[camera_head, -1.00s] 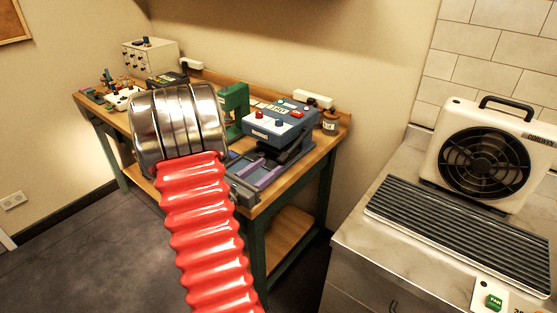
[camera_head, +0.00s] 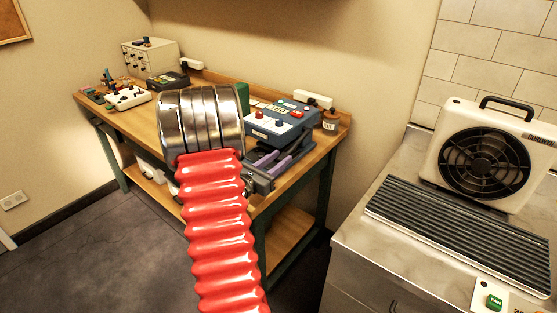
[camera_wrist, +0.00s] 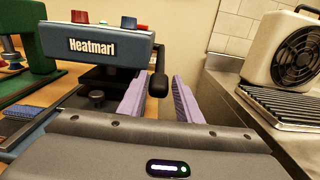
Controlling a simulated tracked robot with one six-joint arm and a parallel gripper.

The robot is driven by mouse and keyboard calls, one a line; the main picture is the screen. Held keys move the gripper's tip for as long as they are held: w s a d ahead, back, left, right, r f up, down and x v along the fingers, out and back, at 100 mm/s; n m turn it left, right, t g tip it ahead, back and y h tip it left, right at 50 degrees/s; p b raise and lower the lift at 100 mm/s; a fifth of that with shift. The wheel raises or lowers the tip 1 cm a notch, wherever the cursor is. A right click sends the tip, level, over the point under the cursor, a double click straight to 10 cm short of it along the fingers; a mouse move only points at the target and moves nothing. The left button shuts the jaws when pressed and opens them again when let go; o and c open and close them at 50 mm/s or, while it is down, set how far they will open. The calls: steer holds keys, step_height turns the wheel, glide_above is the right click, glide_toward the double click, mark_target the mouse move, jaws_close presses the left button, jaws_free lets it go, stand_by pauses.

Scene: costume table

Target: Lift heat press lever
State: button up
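The heat press (camera_head: 283,122) is a blue-grey machine on the wooden bench, with a red and a blue knob on top. It also shows in the wrist view (camera_wrist: 95,48), labelled "Heatmarl". Its black lever grip (camera_wrist: 158,86) hangs at the press's right side in the wrist view. My gripper (camera_wrist: 160,78) has two purple fingers and is open. The grip appears between the fingertips in that view, with gaps on both sides. I cannot tell its depth against the tips. In the head view my gripper (camera_head: 274,162) is in front of the press, and the lever is not clearly visible.
A green press (camera_wrist: 38,45) stands left of the heat press. A brown jar (camera_head: 330,122) stands to its right. A counter (camera_head: 385,232) at right holds a fan dryer (camera_head: 485,155) and a ribbed grille. My red arm hides part of the bench (camera_head: 135,127).

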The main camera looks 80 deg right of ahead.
jaws_close()
stand_by(0.3)
steer(key=shift+r, duration=2.5)
steer(key=shift+o, duration=1.8)
jaws_free()
steer(key=shift+f, duration=0.1)
steer(key=shift+a, duration=0.1)
steer(key=v, duration=1.3)
steer(key=shift+w+a, duration=0.2)
steer(key=shift+a, duration=0.05)
